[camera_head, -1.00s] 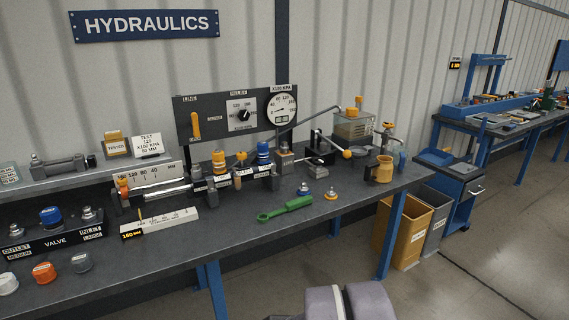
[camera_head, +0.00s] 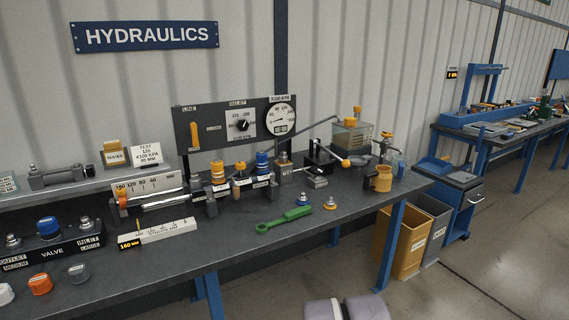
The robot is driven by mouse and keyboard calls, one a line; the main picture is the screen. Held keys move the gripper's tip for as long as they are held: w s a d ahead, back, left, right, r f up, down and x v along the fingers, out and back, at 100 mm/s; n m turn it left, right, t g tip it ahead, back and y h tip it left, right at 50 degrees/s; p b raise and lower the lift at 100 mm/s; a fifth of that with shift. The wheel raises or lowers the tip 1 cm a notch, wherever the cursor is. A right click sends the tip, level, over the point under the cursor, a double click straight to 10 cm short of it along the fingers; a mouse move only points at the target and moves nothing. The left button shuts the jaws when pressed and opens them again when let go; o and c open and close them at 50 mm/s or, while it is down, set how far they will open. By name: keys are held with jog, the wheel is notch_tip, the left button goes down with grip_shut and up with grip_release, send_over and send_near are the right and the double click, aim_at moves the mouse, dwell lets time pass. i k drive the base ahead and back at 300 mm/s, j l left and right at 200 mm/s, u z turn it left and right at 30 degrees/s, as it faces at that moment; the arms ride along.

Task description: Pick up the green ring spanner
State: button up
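The green ring spanner (camera_head: 284,219) lies flat on the dark workbench (camera_head: 228,232), near its front edge. Its ring end (camera_head: 262,227) points left and its thicker handle end points right. Nothing touches it. My gripper is not in this view; only a grey and pale part of my own arm shows at the bottom edge, below and in front of the bench, so I cannot see the fingers.
An orange mug (camera_head: 380,179) stands farther right.

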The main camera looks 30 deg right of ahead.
aim_at(294, 215)
jog(key=i+l+z, duration=0.4)
jog(key=i, duration=0.15)
jog(key=i+l+z, duration=0.1)
jog(key=i+z, duration=0.25)
jog(key=i, duration=0.15)
jog(key=i+z, duration=0.4)
jog(key=i, duration=0.2)
